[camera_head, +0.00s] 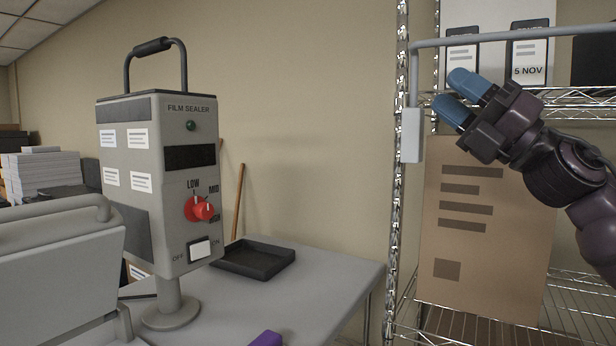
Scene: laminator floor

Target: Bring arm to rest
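My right gripper (456,97) is at the upper right, its arm coming in from the right edge. Its two blue fingers point up and left with a narrow gap between them, and I see nothing held. It shows in front of the wire rack, near a grey bar and hanging grey box (411,135); I cannot tell whether it touches them. My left gripper and arm are not in view.
A grey film sealer (170,235) with a red knob (200,209) stands on the table (330,275). A black tray (252,260) and a partly visible purple object (266,339) are on the table. The rack holds a cardboard box (480,265).

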